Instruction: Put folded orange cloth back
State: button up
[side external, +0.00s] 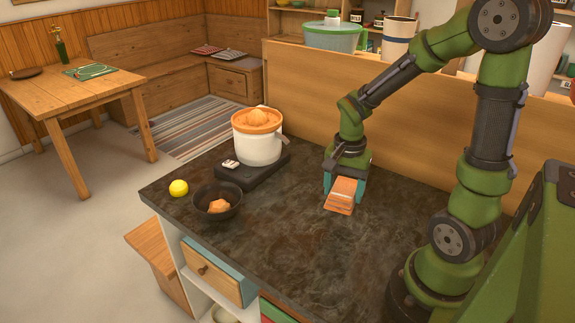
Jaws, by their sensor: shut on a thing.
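The folded orange cloth (341,198) is between the fingers of my gripper (343,184), over the right-middle part of the dark countertop (300,243). My gripper points down and is shut on the cloth, whose lower end hangs out toward the front. The cloth is at or just above the counter; I cannot tell whether it touches.
A juicer (258,145) stands on a black base (252,177) at the back left. A dark bowl (235,205) holds an orange-brown piece (218,206), with a yellow ball (178,188) beside it. A wooden-fronted drawer (217,283) shows below the counter's front edge. The middle counter is clear.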

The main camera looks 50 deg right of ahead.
aim_at(354, 216)
jog(key=d, duration=0.1)
jog(key=s+d+m, duration=0.1)
jog(key=d, duration=0.1)
jog(key=s+d+m, duration=0.1)
jog(key=shift+d, duration=0.3)
notch_tip(354, 216, down, 4)
jog(key=shift+d+r+m, duration=0.15)
jog(key=shift+r+m, duration=0.05)
jog(key=shift+m, duration=0.1)
jog(key=shift+f, duration=2.1)
jog(key=shift+f, duration=0.15)
jog(key=o, duration=1.2)
